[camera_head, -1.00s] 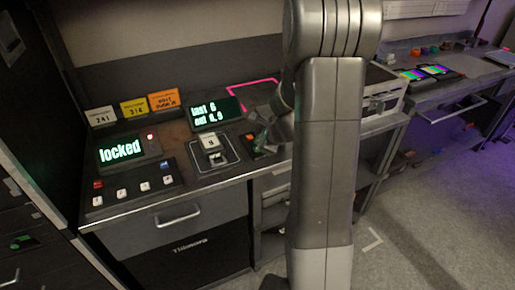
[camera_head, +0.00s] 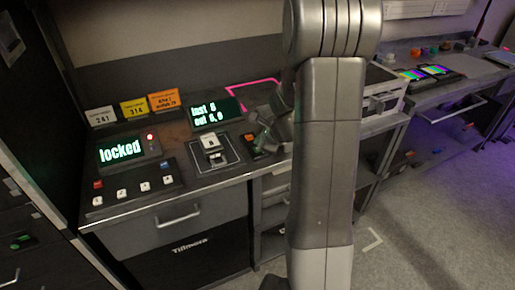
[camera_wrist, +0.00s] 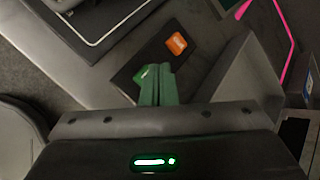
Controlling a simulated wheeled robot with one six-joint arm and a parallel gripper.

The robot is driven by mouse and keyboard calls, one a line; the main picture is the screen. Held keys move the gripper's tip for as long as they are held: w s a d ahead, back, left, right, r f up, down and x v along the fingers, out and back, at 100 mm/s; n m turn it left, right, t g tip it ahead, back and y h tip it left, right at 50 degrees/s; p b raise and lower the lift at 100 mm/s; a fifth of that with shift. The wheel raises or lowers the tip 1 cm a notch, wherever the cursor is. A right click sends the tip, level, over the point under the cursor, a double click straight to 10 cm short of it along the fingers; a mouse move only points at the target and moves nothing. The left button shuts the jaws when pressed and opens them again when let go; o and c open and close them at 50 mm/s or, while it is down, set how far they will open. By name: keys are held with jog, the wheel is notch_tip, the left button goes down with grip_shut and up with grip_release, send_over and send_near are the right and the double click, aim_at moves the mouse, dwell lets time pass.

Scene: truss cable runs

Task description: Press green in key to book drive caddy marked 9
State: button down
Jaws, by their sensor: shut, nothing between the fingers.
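My gripper (camera_wrist: 157,72) is shut and empty in the wrist view. Its tips are right at the green key (camera_wrist: 146,73) and partly cover it; I cannot tell whether they touch it. An orange key (camera_wrist: 177,43) sits beside it on the same dark key panel (camera_wrist: 150,52). In the head view a caddy with a white label (camera_head: 210,142) stands on the outlined pad (camera_head: 228,161); its mark is too small to read surely. A display (camera_head: 217,113) behind it reads "last" and "out" with small figures. My arm covers part of the bench.
A "locked" display (camera_head: 121,150) with a red lamp stands left, above a panel of red, blue and white buttons (camera_head: 133,188). White, yellow and orange cards (camera_head: 133,108) stand behind. A pink outline (camera_head: 250,84) marks the bench further back. A white boxy device (camera_head: 383,92) is to the right.

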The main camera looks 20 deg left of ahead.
jog(key=shift+f, duration=0.15)
jog(key=shift+f+b, duration=0.3)
jog(key=shift+b, duration=0.1)
jog(key=shift+f+b, duration=0.45)
dwell(0.6)
jog(key=shift+r, duration=0.1)
jog(key=shift+r+p, duration=0.75)
jog(key=shift+p, duration=0.05)
notch_tip(320, 180, up, 5)
jog(key=p, duration=0.4)
jog(key=shift+r+p, duration=0.1)
jog(key=shift+p, duration=0.25)
dwell(0.5)
